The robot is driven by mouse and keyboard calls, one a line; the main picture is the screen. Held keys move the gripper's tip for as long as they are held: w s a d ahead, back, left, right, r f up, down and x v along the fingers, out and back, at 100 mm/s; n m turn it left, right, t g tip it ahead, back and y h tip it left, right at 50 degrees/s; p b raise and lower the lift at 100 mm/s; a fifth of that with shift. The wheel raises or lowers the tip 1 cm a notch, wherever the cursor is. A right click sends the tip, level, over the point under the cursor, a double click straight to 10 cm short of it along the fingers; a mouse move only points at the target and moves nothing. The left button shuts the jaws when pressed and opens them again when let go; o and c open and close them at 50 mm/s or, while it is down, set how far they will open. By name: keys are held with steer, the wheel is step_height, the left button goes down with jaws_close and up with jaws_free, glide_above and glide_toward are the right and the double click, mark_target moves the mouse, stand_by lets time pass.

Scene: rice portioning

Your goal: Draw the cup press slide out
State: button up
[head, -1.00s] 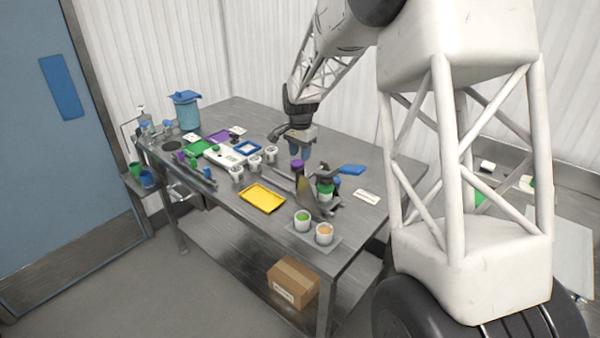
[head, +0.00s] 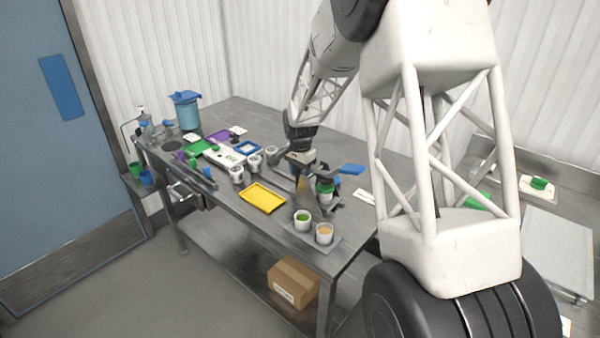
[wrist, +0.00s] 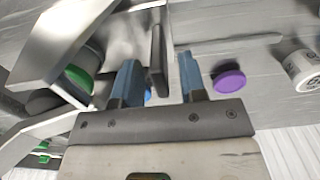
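The cup press (head: 326,186) stands near the table's right end, with a blue lever handle (head: 351,169) and a green part low in its frame. My gripper (head: 303,168) is close to its left side in the head view. In the wrist view my gripper (wrist: 157,82) is open, its two blue-grey fingers apart. The metal press frame (wrist: 95,35) fills the upper left there, with a green-rimmed part (wrist: 80,79) inside. A grey upright bar (wrist: 158,62) shows between the fingertips; I cannot tell whether it is the slide's handle or whether a finger touches it.
A purple round piece (wrist: 229,80) lies right of the fingers, with a white cup (wrist: 299,68) farther right. A yellow tray (head: 262,198) lies on the table (head: 345,130). Two filled cups, one green-topped (head: 302,219) and one orange-topped (head: 324,234), stand at the front corner.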

steer(key=shift+c, duration=0.4)
jaws_close()
steer(key=w+a, duration=1)
steer(key=shift+w+a, duration=0.1)
steer(key=shift+w, duration=0.05)
steer(key=shift+r, duration=0.1)
steer(key=shift+o, duration=0.4)
jaws_free()
step_height(320, 180, up, 8)
